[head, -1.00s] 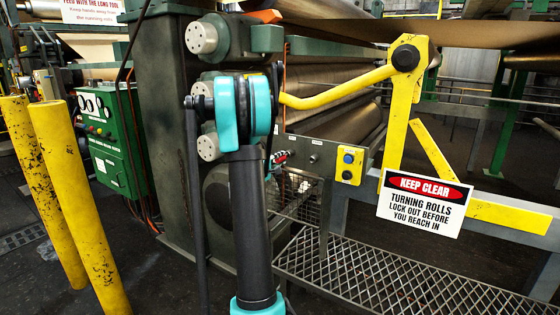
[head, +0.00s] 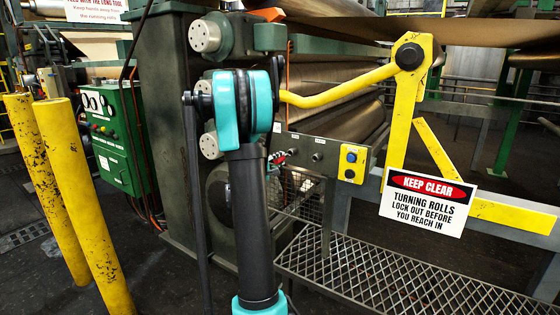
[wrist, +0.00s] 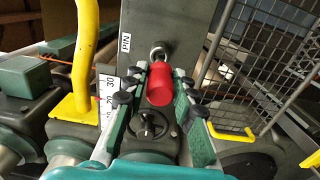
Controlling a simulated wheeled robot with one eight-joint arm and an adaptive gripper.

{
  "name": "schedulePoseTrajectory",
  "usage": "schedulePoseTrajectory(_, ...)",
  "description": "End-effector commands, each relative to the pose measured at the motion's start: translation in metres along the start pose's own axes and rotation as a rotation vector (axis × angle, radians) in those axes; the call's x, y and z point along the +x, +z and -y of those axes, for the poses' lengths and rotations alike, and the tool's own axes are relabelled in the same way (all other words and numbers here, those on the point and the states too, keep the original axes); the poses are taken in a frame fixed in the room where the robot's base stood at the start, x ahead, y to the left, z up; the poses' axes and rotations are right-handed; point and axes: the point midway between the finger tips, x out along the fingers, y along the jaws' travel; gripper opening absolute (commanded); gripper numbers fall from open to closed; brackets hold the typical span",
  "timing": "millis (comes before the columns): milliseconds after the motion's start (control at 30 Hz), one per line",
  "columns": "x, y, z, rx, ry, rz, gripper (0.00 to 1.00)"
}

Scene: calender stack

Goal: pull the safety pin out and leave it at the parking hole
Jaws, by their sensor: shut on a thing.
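In the wrist view, the safety pin's red cylindrical grip (wrist: 160,84) is between the two dark green and black fingers of my gripper (wrist: 161,79), which is shut on it. A metal ring or collar (wrist: 159,52) shows just beyond the red grip, against a grey plate (wrist: 148,22) with a "PIN" label (wrist: 125,43). How far the pin's shaft sits in the plate is hidden behind the grip. I cannot make out the parking hole for certain.
A black handwheel (wrist: 150,125) and a number scale (wrist: 106,98) lie close to the fingers. A yellow bar (wrist: 85,50) rises at left; wire mesh (wrist: 255,50) is at right. In the head view stand yellow bollards (head: 85,205), a yellow lever (head: 345,90) and a warning sign (head: 428,203).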

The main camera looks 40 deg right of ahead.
Motion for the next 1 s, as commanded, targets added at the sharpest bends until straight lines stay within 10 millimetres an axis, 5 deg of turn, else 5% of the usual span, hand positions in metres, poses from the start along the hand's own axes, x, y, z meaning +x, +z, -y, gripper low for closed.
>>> schedulePoseTrajectory(1000,-0.028,0.0,0.0,0.0,0.0,-0.001,0.0)
